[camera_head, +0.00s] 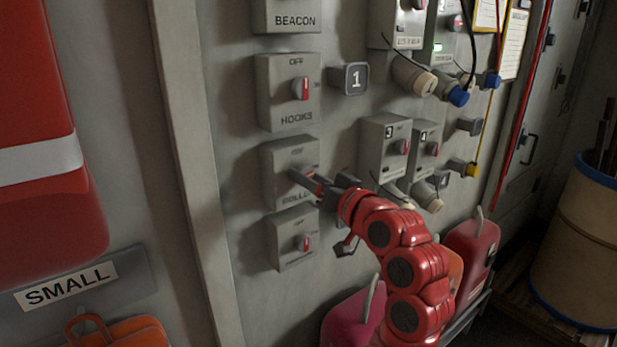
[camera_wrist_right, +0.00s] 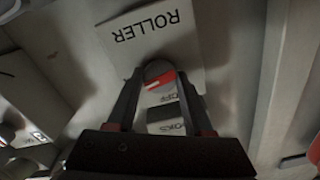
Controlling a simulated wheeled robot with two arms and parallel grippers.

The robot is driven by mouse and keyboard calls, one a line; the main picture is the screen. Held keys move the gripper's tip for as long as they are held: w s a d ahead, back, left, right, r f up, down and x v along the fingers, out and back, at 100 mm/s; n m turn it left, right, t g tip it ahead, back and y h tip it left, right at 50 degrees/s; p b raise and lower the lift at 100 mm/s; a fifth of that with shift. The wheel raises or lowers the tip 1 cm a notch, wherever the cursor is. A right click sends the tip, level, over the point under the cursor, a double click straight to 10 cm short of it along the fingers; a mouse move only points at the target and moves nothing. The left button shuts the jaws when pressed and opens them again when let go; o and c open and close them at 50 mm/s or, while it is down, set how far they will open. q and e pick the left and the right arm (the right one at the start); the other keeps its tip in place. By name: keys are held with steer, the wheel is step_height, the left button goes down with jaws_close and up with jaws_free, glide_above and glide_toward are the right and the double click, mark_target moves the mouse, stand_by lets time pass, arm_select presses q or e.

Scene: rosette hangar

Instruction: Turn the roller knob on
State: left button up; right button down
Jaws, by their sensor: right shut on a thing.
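The roller switch box (camera_head: 275,163) is a grey box on the wall, below the HOOKS box and above another knob box. Its label ROLLER is partly hidden by my gripper in the head view and reads upside down in the wrist view (camera_wrist_right: 190,30). My right gripper (camera_head: 303,178) reaches in from the right and is shut on the roller knob (camera_wrist_right: 157,75). The knob's red and white part shows between the fingers in the wrist view. The knob itself is mostly hidden by the fingers in the head view. My left gripper is not in view.
The HOOKS box (camera_head: 288,92) with a red knob is just above, and a lower knob box (camera_head: 294,240) is just below. Boxes marked 3 (camera_head: 385,148) and 4 (camera_head: 427,150), with plugs and cables, are to the right. Red containers (camera_head: 472,243) stand lower right.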

steer(key=shift+m, duration=1)
steer(key=shift+p, duration=0.3)
steer(key=shift+c, duration=1.4)
jaws_free()
steer(key=b+v, duration=0.8)
steer(key=v, duration=0.9)
